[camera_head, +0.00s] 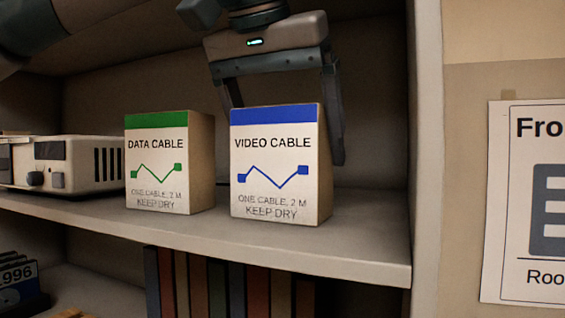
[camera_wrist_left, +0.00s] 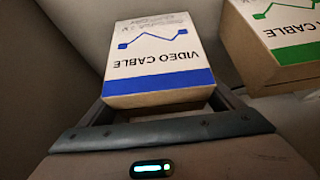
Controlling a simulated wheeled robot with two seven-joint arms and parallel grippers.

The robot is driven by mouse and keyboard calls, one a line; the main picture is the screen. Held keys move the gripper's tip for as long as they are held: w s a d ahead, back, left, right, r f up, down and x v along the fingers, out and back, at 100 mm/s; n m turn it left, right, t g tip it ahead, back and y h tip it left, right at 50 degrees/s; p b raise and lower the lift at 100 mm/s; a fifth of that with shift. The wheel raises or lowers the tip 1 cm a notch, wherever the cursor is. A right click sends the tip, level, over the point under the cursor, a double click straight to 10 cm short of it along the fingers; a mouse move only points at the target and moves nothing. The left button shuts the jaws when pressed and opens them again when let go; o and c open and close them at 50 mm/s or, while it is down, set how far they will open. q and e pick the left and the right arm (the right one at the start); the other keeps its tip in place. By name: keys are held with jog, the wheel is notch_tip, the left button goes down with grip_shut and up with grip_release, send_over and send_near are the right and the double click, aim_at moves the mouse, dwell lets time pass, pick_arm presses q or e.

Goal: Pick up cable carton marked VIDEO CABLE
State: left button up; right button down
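The VIDEO CABLE carton (camera_head: 275,165), white with a blue top band, stands upright on the shelf, its printed face toward me. It also shows upside down in the left wrist view (camera_wrist_left: 160,55). My left gripper (camera_head: 286,150) points down over it from above. Its fingers are spread, one on each side of the carton. The right finger shows beside the carton; the left finger's lower part is hidden behind it. In the left wrist view the gripper (camera_wrist_left: 163,108) looks wider than the carton; I cannot tell whether a finger touches it. My right gripper is not in view.
The green-banded DATA CABLE carton (camera_head: 156,165) stands close on the left; it is also in the left wrist view (camera_wrist_left: 280,35). A beige device (camera_head: 70,163) sits farther left. The shelf's upright side panel (camera_head: 425,150) is on the right. Books (camera_head: 230,285) stand below.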

pick_arm(q)
jog(key=c, duration=0.4)
jog(key=shift+c, duration=0.2)
jog(key=shift+r, duration=0.2)
jog(key=shift+r+b, duration=0.35)
jog(key=shift+r, duration=0.05)
jog(key=s+a+b, duration=0.3)
jog(key=s, duration=0.5)
jog(key=s+a+b, duration=0.3)
jog(key=s+a, duration=0.1)
jog(key=s, duration=0.4)
jog(key=shift+s+r, duration=0.15)
jog(key=shift+s, duration=0.2)
